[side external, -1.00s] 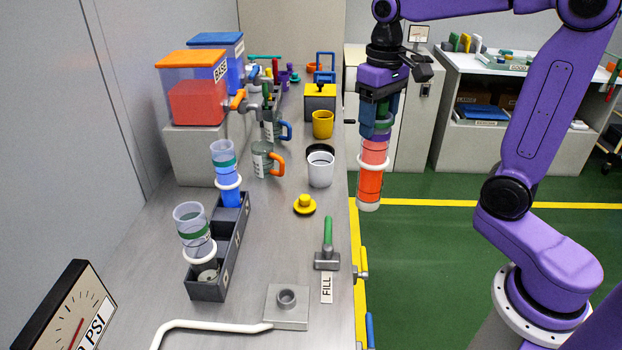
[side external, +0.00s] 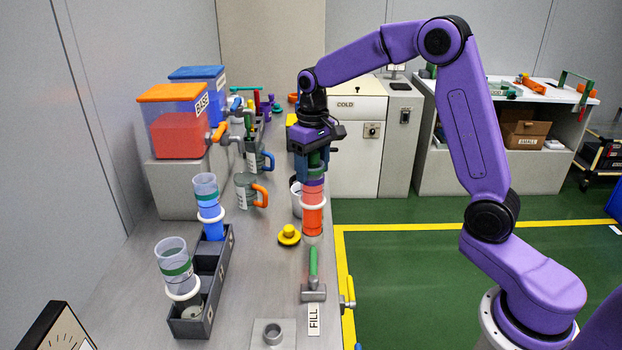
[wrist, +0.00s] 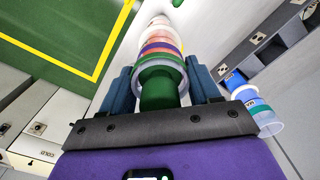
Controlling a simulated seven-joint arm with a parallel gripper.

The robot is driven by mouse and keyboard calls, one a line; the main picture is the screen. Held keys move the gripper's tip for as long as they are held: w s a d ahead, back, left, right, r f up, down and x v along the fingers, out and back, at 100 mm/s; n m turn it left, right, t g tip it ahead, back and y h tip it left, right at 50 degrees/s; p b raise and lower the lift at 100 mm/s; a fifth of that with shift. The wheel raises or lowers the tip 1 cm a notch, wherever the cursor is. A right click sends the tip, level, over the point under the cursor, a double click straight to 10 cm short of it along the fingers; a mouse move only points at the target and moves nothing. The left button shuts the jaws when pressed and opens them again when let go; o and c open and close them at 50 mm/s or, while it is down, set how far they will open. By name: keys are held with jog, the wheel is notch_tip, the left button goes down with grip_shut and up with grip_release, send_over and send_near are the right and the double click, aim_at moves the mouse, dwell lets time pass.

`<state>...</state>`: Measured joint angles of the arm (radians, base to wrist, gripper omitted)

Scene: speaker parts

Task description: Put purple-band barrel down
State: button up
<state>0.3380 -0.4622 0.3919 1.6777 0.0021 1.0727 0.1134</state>
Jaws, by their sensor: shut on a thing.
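My gripper (side external: 313,165) is shut on the purple-band barrel (side external: 312,218), gripping its green upper part. The barrel hangs upright with red liquid, a purple band and a white ring. It appears over the bench's right side, in front of the white cup; any gap beneath is unclear. In the wrist view, the barrel (wrist: 160,47) extends away between my blue fingers (wrist: 163,90). The dark rack (side external: 222,277) stands left of it. It holds a blue-filled clear barrel (side external: 206,190) at the back and a green-banded barrel (side external: 174,262) at the front. Its middle compartment looks empty.
A yellow knobbed disc (side external: 289,236) lies just left of the barrel. A green-handled tool (side external: 313,270) and FILL label (side external: 313,320) are in front. A grey socket block (side external: 272,333) sits near the front. Mugs and the BASE tank (side external: 178,130) stand farther back.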

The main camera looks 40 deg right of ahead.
jog(key=shift+w+f, duration=0.3)
jog(key=shift+f, duration=1.65)
jog(key=o, duration=1.5)
jog(key=shift+s, duration=0.1)
notch_tip(320, 180, up, 12)
jog(key=shift+r, duration=0.15)
